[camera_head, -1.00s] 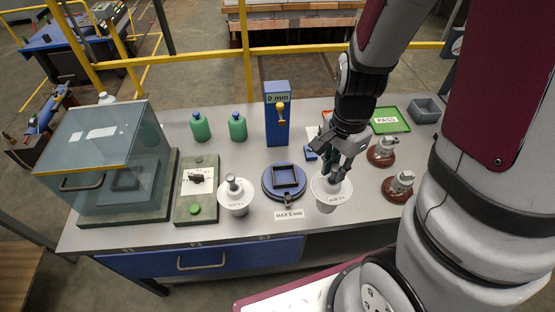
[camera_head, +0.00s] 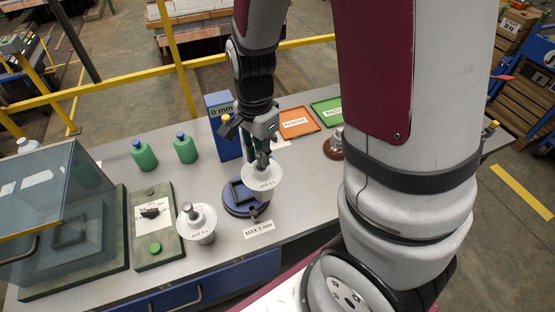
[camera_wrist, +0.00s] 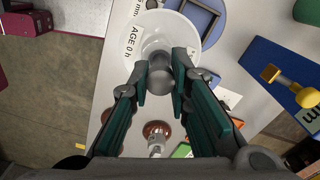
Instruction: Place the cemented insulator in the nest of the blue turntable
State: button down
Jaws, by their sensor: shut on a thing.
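My gripper (camera_head: 263,158) is shut on the metal cap of a white insulator (camera_head: 264,182), which hangs upright above the table. In the wrist view the gripper (camera_wrist: 160,75) holds the cap, and the white disc (camera_wrist: 188,38) bears a label reading "AGE 0 h". The blue turntable (camera_head: 231,205) lies below and slightly left of the held insulator in the head view, which hides part of it. A second white insulator (camera_head: 200,236) stands to the left of the turntable.
A blue gauge post (camera_head: 222,140) stands behind the turntable. Two green bottles (camera_head: 144,156) and a control box (camera_head: 155,250) are to the left, with a glass-walled case (camera_head: 60,215) beyond. Orange (camera_head: 297,123) and green (camera_head: 325,110) trays lie at the back right. A brown insulator (camera_head: 333,150) is partly hidden by my arm.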

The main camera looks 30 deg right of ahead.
jog(key=w+a+f, duration=0.2)
jog(key=w+f, duration=0.2)
jog(key=w, duration=0.2)
jog(key=shift+a+p, duration=0.3)
jog(key=shift+a, duration=0.05)
jog(key=shift+w+f, duration=0.1)
jog(key=shift+f, duration=0.05)
jog(key=c, duration=1.5)
grip_release()
notch_tip(320, 180, up, 12)
jog(key=s+r+n+t, duration=0.2)
jog(key=s+r+n, duration=0.3)
jog(key=s+r+n+t, duration=0.2)
jog(key=s+r+n, duration=0.3)
jog(key=s, duration=0.1)
jog(key=s+r+n+t, duration=0.1)
jog(key=s+r+n, duration=0.4)
jog(key=s, duration=0.1)
jog(key=shift+s+r+n+t+b, duration=0.1)
jog(key=shift+s+n+t+b, duration=0.1)
jog(key=shift+n+t+b, duration=0.15)
